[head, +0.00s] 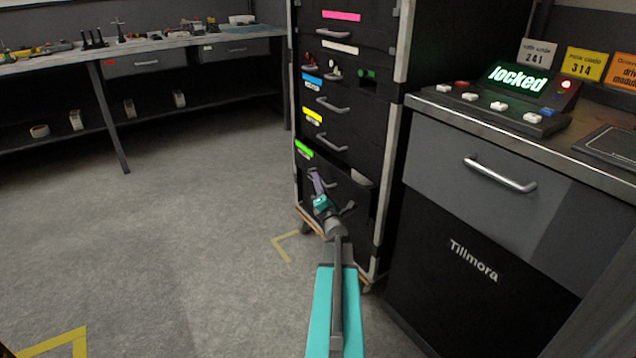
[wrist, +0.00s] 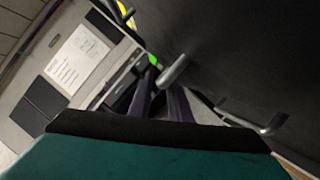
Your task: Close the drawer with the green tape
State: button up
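The green tape (head: 304,149) is on the left side of the tall black cabinet, low on its front. It also shows in the wrist view (wrist: 152,59), just beyond my fingers. My gripper (head: 317,178) is in front of the cabinet by the green tape. A metal handle (wrist: 174,71) is close to the right finger.
Higher drawers carry yellow (head: 312,116), blue (head: 312,79) and pink (head: 341,16) tape, with protruding handles. A grey-fronted cabinet (head: 490,235) stands close on the right, with a "locked" console (head: 515,85) on top. A workbench (head: 150,45) is at back left. Floor is clear on the left.

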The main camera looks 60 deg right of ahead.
jog(key=shift+w+d+r, duration=0.15)
jog(key=shift+w+d, duration=0.35)
grip_shut()
jog(key=shift+w+d, duration=0.1)
